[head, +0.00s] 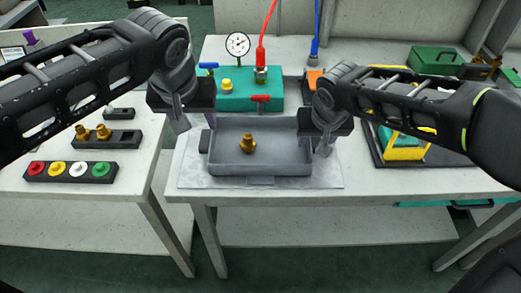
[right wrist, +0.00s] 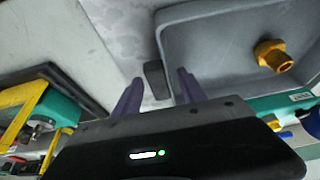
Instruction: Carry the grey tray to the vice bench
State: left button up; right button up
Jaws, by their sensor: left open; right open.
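The grey tray (head: 262,169) lies on a pale mat on the bench in the head view, with a brass fitting (head: 247,143) inside it. My left gripper (head: 181,121) is open just left of the tray, above and beside its dark left handle (head: 204,141). My right gripper (head: 323,144) is open at the tray's right end. In the right wrist view its two fingers (right wrist: 160,76) stand on either side of the tray's dark handle (right wrist: 154,80), with gaps visible. The tray (right wrist: 213,75) and the brass fitting (right wrist: 273,55) also show there.
A teal pump unit (head: 235,96) with gauge and hoses stands behind the tray. A yellow-framed item (head: 405,146) is on a dark mat at right. The left table holds a strip of coloured caps (head: 70,171) and brass fittings (head: 103,132). A green box (head: 435,60) stands back right.

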dwell(0.3)
jog(key=v, duration=1.2)
jog(key=shift+s+f, duration=0.1)
jog(key=shift+s, duration=0.05)
